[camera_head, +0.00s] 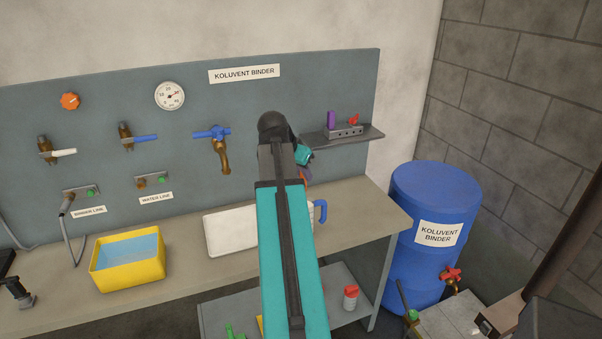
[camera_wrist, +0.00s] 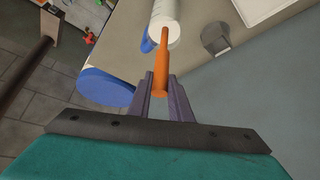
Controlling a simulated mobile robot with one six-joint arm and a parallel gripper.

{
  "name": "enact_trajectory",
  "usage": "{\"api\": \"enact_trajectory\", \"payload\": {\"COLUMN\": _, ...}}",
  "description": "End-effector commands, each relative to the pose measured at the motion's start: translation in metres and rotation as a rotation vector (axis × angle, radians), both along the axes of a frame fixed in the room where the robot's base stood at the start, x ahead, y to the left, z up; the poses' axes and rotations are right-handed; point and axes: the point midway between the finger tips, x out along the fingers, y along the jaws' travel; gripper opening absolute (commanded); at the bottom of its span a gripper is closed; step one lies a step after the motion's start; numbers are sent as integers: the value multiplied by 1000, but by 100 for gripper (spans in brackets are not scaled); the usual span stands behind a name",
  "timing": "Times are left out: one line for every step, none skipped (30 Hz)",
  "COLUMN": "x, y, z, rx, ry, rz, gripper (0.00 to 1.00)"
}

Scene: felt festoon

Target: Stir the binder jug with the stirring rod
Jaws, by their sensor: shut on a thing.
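My gripper (camera_wrist: 161,92) is shut on the orange stirring rod (camera_wrist: 162,62), gripping it near its thick rounded end. The rod's far end overlaps the white jug (camera_wrist: 173,40) in the wrist view. I cannot tell whether its tip is inside the jug or above it. The jug has a blue handle (camera_wrist: 148,45) and stands on the bench. In the head view my arm hides most of the jug, and only its blue handle (camera_head: 321,211) shows clearly. My gripper (camera_head: 306,174) is mostly hidden there behind my arm.
A white tray (camera_head: 214,237) lies left of the jug, and a yellow basin (camera_head: 128,282) of blue liquid farther left. A blue barrel (camera_head: 412,210) stands right of the bench (camera_head: 385,215). A grey round object (camera_wrist: 215,40) is near the jug.

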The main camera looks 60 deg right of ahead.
Motion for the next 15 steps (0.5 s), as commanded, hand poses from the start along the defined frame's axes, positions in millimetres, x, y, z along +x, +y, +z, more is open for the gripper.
{"api": "enact_trajectory", "payload": {"x": -3, "y": 0, "z": 0, "rx": -1, "ry": 0, "rz": -1, "gripper": 0}}
{"api": "enact_trajectory", "payload": {"x": -5, "y": 0, "z": 0, "rx": -1, "ry": 0, "rz": -1, "gripper": 0}}
{"api": "enact_trajectory", "payload": {"x": -7, "y": -1, "z": 0, "rx": -1, "ry": 0, "rz": -1, "gripper": 0}}
{"api": "enact_trajectory", "payload": {"x": -8, "y": -1, "z": 0, "rx": -1, "ry": 0, "rz": -1, "gripper": 0}}
{"api": "enact_trajectory", "payload": {"x": -9, "y": -1, "z": 0, "rx": -1, "ry": -1, "rz": -2, "gripper": 0}}
{"api": "enact_trajectory", "payload": {"x": -10, "y": -1, "z": 0, "rx": -1, "ry": -1, "rz": -2, "gripper": 0}}
{"api": "enact_trajectory", "payload": {"x": -10, "y": -2, "z": 0, "rx": -1, "ry": 0, "rz": -1, "gripper": 0}}
{"api": "enact_trajectory", "payload": {"x": -10, "y": -2, "z": 0, "rx": -1, "ry": 0, "rz": -1, "gripper": 0}}
{"api": "enact_trajectory", "payload": {"x": -10, "y": -2, "z": 0, "rx": 0, "ry": -1, "rz": -1, "gripper": 0}}
{"api": "enact_trajectory", "payload": {"x": -10, "y": -2, "z": 0, "rx": 0, "ry": -1, "rz": -1, "gripper": 0}}
{"api": "enact_trajectory", "payload": {"x": -10, "y": -2, "z": 0, "rx": 0, "ry": -1, "rz": -1, "gripper": 0}}
{"api": "enact_trajectory", "payload": {"x": -10, "y": -2, "z": 0, "rx": 0, "ry": -1, "rz": -1, "gripper": 0}}
{"api": "enact_trajectory", "payload": {"x": -10, "y": -2, "z": 0, "rx": 0, "ry": -1, "rz": -1, "gripper": 0}}
{"api": "enact_trajectory", "payload": {"x": -10, "y": -2, "z": 0, "rx": 0, "ry": -1, "rz": -1, "gripper": 0}}
{"api": "enact_trajectory", "payload": {"x": -10, "y": -2, "z": 0, "rx": 0, "ry": -1, "rz": -1, "gripper": 0}}
